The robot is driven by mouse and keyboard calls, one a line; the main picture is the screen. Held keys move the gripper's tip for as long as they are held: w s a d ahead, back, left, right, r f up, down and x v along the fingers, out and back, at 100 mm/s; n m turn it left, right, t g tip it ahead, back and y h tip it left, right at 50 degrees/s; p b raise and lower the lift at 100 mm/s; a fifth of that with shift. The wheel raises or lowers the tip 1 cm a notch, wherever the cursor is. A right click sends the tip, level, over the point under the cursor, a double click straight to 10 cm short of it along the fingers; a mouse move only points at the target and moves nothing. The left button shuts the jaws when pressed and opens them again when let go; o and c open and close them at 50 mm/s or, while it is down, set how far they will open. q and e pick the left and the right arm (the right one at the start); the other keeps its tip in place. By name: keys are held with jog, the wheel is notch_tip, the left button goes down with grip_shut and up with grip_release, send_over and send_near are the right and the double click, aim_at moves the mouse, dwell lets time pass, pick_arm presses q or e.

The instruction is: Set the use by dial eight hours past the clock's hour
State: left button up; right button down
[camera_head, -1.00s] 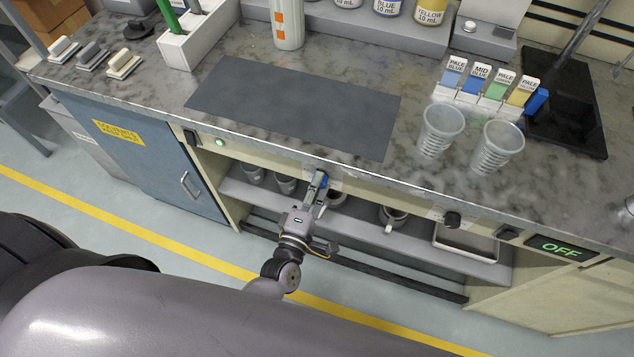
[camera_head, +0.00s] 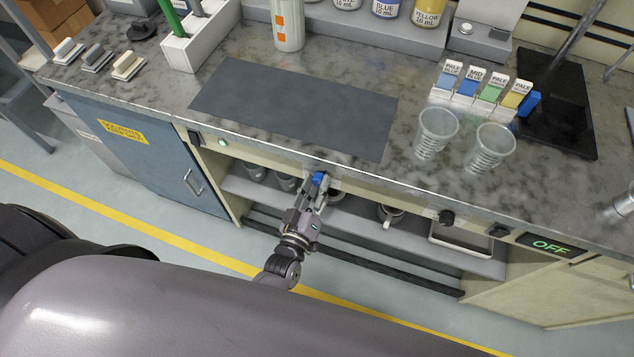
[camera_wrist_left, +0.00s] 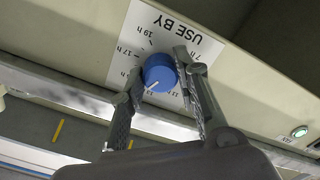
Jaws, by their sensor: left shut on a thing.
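The use by dial is a round blue knob (camera_wrist_left: 159,72) with a white pointer line, on a white "USE BY" plate (camera_wrist_left: 178,36) with hour marks. The plate appears upside down in the left wrist view. There the pointer points down and slightly left; the mark at its tip is hard to read. In the head view the knob (camera_head: 318,179) sits on the bench's front panel. My left gripper (camera_wrist_left: 160,76) is shut on the knob, one finger on each side; it also shows in the head view (camera_head: 316,188). No clock is visible. My right gripper is not in view.
The bench top (camera_head: 200,140) overhangs the panel just above my gripper. A shelf (camera_head: 350,222) with cups and a tray lies below. A black knob (camera_head: 446,217) and an "OFF" display (camera_head: 551,245) are farther right. Two clear cups (camera_head: 437,130) stand on the bench.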

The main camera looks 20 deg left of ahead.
pick_arm(q)
jog(key=shift+f+m+p, duration=0.1)
jog(key=shift+m+p, duration=0.3)
jog(key=shift+m, duration=1.6)
jog(key=shift+s, duration=0.1)
jog(key=o, duration=1.2)
jog(key=s, duration=1.2)
jog(key=shift+a, duration=0.2)
